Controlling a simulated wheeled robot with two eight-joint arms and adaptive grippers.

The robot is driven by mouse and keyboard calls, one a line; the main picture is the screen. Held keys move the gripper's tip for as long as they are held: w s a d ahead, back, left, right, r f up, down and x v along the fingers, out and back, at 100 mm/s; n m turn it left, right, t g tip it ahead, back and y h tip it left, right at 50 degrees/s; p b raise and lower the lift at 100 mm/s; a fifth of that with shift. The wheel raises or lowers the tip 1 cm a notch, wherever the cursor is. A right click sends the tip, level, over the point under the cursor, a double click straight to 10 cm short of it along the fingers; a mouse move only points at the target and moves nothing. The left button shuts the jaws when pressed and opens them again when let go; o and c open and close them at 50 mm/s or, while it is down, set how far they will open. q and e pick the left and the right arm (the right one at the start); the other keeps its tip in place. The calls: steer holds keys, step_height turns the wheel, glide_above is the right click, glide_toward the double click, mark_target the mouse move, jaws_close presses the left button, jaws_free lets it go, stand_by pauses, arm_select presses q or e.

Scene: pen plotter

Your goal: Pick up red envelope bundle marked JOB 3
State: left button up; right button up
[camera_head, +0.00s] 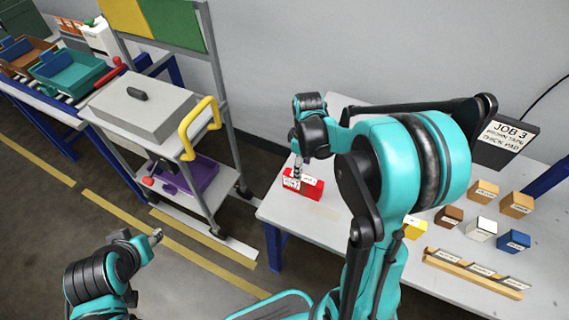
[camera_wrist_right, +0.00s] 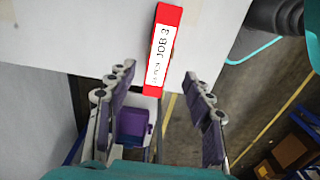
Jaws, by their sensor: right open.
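The red envelope bundle (camera_head: 312,190) lies near the left edge of the pale worktable (camera_head: 330,235) in the head view, with a white label. In the wrist view the bundle (camera_wrist_right: 168,16) is a long red block whose label reads JOB 3. My right gripper (camera_head: 297,172) is right at the bundle, pointing down. In the wrist view its open fingers (camera_wrist_right: 158,76) stand on either side of the bundle's near end, with gaps on both sides; the height between them is hard to tell. My left gripper (camera_head: 156,236) is low at left, away from the table, its jaws too small to read.
Several small coloured blocks (camera_head: 448,216) and a wooden rack (camera_head: 472,273) stand at the table's right. A grey cart with a yellow handle (camera_head: 199,128) stands left, beyond a floor gap. My right arm covers mid-table.

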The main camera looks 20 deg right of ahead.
mark_target(303, 178)
steer(key=shift+w+f, duration=0.2)
steer(key=shift+f, duration=0.15)
steer(key=shift+s+f+b, duration=0.3)
steer(key=shift+f+b, duration=0.2)
steer(key=shift+f, duration=0.35)
steer(key=f, duration=0.1)
steer(key=f+b, duration=0.1)
steer(key=f, duration=0.1)
steer(key=f+b, duration=0.1)
steer(key=f, duration=0.1)
steer(key=shift+d+f, duration=0.2)
steer(key=shift+d, duration=0.1)
steer(key=shift+r, duration=0.1)
steer(key=shift+c, duration=0.3)
jaws_close()
